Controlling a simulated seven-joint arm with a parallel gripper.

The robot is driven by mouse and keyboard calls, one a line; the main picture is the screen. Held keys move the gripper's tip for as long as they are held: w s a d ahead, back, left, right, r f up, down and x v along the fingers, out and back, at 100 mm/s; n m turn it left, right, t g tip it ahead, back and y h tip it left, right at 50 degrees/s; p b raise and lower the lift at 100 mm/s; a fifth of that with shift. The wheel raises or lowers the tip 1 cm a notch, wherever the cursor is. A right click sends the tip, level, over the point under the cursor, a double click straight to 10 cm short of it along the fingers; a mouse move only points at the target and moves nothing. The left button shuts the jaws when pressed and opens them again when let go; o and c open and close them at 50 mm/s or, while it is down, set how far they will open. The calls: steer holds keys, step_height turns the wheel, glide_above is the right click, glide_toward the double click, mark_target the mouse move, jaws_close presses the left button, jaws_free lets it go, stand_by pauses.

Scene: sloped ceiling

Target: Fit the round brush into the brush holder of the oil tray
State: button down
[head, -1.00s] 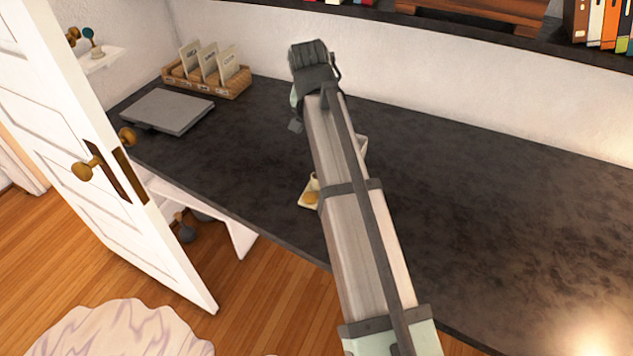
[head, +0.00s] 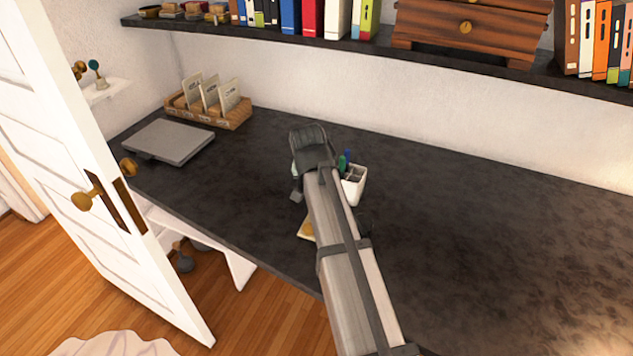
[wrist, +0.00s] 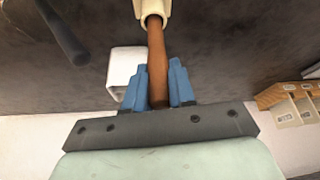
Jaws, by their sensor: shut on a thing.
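My gripper (wrist: 157,72) has blue fingers closed on the brown wooden handle of the round brush (wrist: 156,55) in the wrist view. The handle's far end meets a cream-coloured part (wrist: 152,12) at the top edge of that view. I cannot tell whether this part belongs to the brush or is the brush holder. In the head view only a tan corner of what looks like the oil tray (head: 306,229) shows beside my arm. My arm hides the rest of it, the brush and the fingers there.
A white pen cup (head: 354,187) stands close to the right of my arm and also shows in the wrist view (wrist: 122,75). A grey laptop (head: 168,141) and a card box (head: 209,107) lie at the back left. The dark desk (head: 480,215) is clear on the right.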

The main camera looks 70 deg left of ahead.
steer(key=c, duration=0.9)
jaws_free()
steer(key=v, duration=1.2)
steer(key=shift+s, duration=0.1)
